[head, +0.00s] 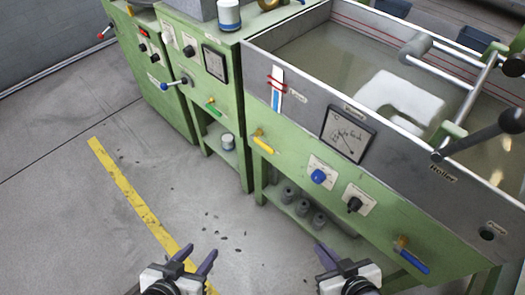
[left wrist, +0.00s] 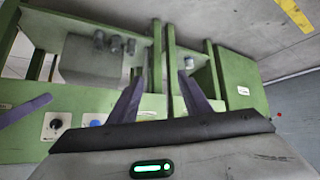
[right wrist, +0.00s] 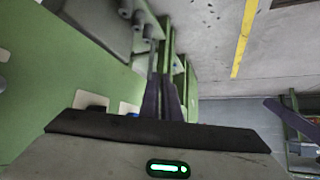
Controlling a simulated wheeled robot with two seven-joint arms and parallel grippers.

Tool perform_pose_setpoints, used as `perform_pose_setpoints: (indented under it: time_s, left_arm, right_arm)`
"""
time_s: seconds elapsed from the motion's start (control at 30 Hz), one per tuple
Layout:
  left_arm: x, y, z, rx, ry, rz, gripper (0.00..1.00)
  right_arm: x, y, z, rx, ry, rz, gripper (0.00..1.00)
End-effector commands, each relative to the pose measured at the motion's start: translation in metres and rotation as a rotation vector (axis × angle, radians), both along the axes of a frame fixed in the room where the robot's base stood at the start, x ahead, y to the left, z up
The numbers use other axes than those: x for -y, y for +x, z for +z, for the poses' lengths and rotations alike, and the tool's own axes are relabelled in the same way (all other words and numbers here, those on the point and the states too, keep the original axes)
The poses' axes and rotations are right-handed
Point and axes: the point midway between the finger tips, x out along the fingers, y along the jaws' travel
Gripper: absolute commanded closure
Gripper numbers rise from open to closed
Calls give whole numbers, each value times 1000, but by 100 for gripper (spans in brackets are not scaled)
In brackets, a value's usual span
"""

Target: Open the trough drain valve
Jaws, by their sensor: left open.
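The green trough (head: 300,110) stands at the right in the head view, with a grey front rim and liquid inside. A yellow-handled lever (head: 263,143) sits on its front left, and a blue-handled lever (head: 412,262) on its lower right front. I cannot tell from labels which is the drain valve. My left gripper (head: 196,260) is open and empty above the floor, left of the trough; its fingers also show spread in the left wrist view (left wrist: 162,100). My right gripper (head: 326,258) looks shut and empty, left of the blue lever, its fingers close together in the right wrist view (right wrist: 162,100).
A blue knob (head: 318,176), a black knob (head: 354,205) and a gauge (head: 347,134) are on the trough front. A roller crank (head: 490,132) juts out at right. Another green machine (head: 215,75) stands left. Floor with a yellow stripe (head: 130,195) is clear.

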Motion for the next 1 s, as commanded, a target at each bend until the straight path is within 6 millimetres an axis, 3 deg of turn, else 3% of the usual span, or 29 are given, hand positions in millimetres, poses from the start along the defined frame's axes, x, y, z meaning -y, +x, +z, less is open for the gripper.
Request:
perform_pose_setpoints:
  time_s: [0.2, 0.4, 0.5, 0.73, 1.0]
  left_arm:
    - [6, 4, -42, -6, -20, -7, 56]
    - [16, 9, -76, -12, -49, -19, 56]
    - [20, 11, -91, -15, -62, -27, 56]
    - [28, 12, -113, -21, -87, -41, 56]
    - [31, 12, -116, -25, -96, -47, 56]
  right_arm:
    - [-11, 59, -28, 302, -309, 266, 100]
    - [-38, 119, -34, 709, -793, 566, 100]
    - [-55, 140, -32, 905, -1053, 681, 100]
    - [-91, 161, -27, 1244, -1542, 814, 100]
    - [-106, 163, -21, 1377, -1751, 837, 100]
